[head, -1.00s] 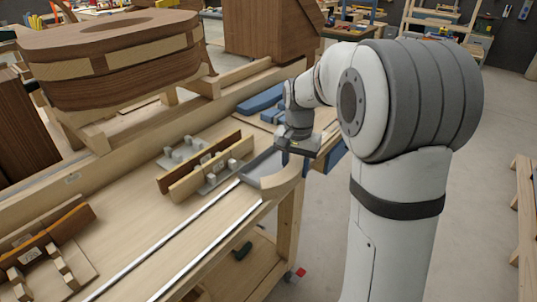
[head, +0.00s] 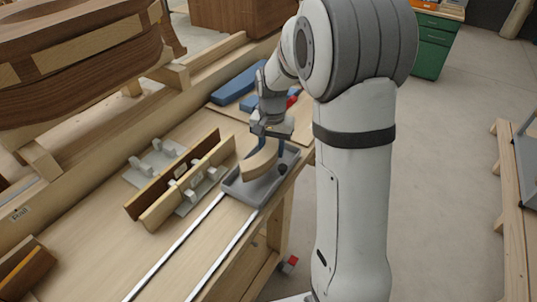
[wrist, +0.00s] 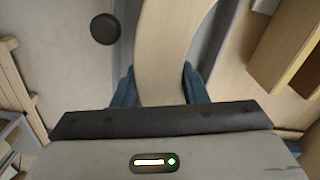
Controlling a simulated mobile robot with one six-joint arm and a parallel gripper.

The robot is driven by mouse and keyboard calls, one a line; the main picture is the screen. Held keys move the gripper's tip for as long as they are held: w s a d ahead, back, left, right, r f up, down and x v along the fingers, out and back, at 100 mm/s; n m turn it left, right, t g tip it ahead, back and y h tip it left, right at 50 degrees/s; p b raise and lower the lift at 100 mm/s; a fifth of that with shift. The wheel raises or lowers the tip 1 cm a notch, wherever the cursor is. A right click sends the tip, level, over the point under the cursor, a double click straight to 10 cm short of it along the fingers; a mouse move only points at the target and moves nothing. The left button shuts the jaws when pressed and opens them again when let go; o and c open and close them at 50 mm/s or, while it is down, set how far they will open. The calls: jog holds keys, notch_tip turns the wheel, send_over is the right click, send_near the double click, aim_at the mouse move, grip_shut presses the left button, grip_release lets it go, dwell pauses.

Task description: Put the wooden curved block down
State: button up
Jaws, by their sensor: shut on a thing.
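The wooden curved block (head: 260,162) is pale and arc-shaped. My gripper (head: 268,146) is shut on it, with its blue fingers on either side. In the wrist view the block (wrist: 168,45) runs up and away between the blue fingertips of my gripper (wrist: 158,88). In the head view the block is over a grey tray (head: 240,190) on the workbench. I cannot tell whether its underside touches the tray.
A round black knob (head: 282,168) is beside the block at the tray. Wooden forms with grey clamps (head: 187,182) stand to the left. Two metal rails (head: 180,245) run toward the front. Blue blocks (head: 235,84) lie behind. A large laminated wooden form (head: 80,85) stands back left.

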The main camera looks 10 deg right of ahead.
aim_at(272, 156)
jog(key=shift+f, duration=1.75)
jog(key=shift+s+f, duration=0.1)
jog(key=o, duration=1.2)
